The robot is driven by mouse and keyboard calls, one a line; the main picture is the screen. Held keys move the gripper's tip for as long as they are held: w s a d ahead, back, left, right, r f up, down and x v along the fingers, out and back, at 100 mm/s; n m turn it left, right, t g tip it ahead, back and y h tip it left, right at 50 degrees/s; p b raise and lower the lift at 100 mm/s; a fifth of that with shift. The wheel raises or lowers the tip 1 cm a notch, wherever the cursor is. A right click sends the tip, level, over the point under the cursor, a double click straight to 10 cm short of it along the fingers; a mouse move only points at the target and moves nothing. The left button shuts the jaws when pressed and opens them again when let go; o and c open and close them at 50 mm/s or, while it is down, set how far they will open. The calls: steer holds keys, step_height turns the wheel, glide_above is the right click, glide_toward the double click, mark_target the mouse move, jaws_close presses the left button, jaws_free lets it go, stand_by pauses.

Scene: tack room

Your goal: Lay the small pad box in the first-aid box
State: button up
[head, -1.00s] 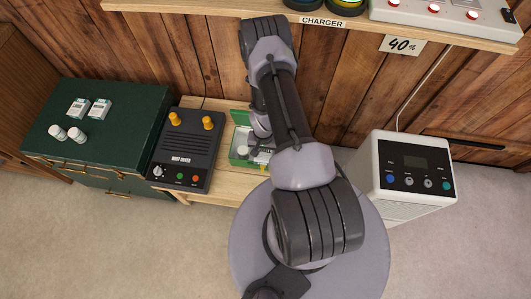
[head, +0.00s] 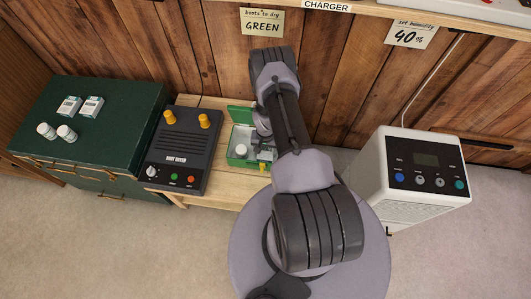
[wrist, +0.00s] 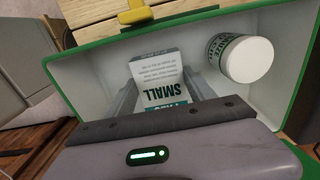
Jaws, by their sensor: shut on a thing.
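The small pad box (wrist: 158,78), white and teal and marked SMALL, is between the two fingers of my gripper (wrist: 160,88) in the wrist view. My gripper is shut on it. The box is within the walls of the open first-aid box (wrist: 88,58), green outside and white inside; whether it touches the floor I cannot tell. A white jar (wrist: 245,58) is in the first-aid box, to the right of the pad box. In the head view the first-aid box (head: 231,160) is partly hidden by my arm and gripper (head: 264,152).
A black boot dryer (head: 178,165) stands left of the first-aid box on the wooden bench (head: 215,196). A green chest (head: 110,115) further left bears two small boxes and two white bottles. A white dehumidifier (head: 420,205) stands at the right. A shelf runs above.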

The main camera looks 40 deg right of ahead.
steer(key=shift+r, duration=0.1)
steer(key=o, duration=1.4)
